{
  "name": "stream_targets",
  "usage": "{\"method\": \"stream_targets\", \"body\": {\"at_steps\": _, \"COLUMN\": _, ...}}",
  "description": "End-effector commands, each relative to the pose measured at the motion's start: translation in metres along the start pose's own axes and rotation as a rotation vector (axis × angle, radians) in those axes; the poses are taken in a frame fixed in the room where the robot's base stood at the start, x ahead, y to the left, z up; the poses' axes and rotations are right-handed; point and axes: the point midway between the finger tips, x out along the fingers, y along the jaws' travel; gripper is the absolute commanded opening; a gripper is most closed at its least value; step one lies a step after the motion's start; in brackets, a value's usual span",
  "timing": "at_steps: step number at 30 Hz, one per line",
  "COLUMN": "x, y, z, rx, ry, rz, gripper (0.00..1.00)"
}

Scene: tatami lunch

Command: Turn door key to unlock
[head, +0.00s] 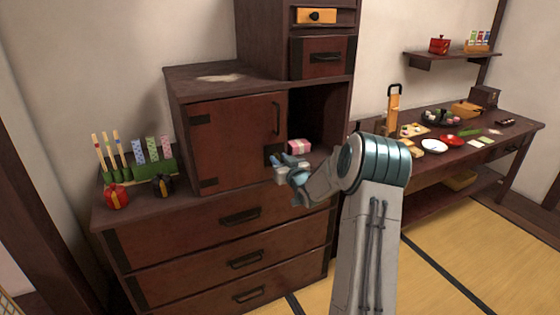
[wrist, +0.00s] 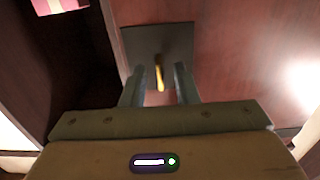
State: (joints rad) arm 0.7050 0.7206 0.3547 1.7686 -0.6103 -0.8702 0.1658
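The brown cabinet door (head: 230,145) is closed, with a dark lock plate (head: 273,154) at its lower right. In the wrist view the dark plate (wrist: 172,42) is large, and a small gold key (wrist: 159,77) sticks out from it. My gripper (wrist: 159,88) is open, one finger on each side of the key, with visible gaps between. In the head view my gripper (head: 284,169) is in front of the plate, and the key is not visible there. I cannot tell how far the key is turned.
A pink-and-white box (head: 299,147) sits in the open compartment right of the door; it also shows in the wrist view (wrist: 58,5). Drawers (head: 238,217) lie below. Colourful sticks and holders (head: 140,165) stand on the left ledge.

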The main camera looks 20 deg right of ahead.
Motion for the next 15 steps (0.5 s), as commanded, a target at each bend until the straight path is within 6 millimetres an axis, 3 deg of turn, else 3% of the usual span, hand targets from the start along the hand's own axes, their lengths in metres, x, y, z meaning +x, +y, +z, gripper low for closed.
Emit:
{"method": "stream_targets", "body": {"at_steps": 5, "x": 0.0, "y": -0.0002, "z": -0.0001, "rx": 0.0, "ry": 0.0, "rz": 0.0, "gripper": 0.27}}
{"method": "stream_targets", "body": {"at_steps": 9, "x": -0.0001, "y": -0.0004, "z": -0.0001, "rx": 0.0, "ry": 0.0, "rz": -0.001, "gripper": 0.0}}
{"method": "stream_targets", "body": {"at_steps": 15, "x": -0.0001, "y": -0.0004, "z": -0.0004, "rx": 0.001, "ry": 0.001, "rz": -0.001, "gripper": 0.0}}
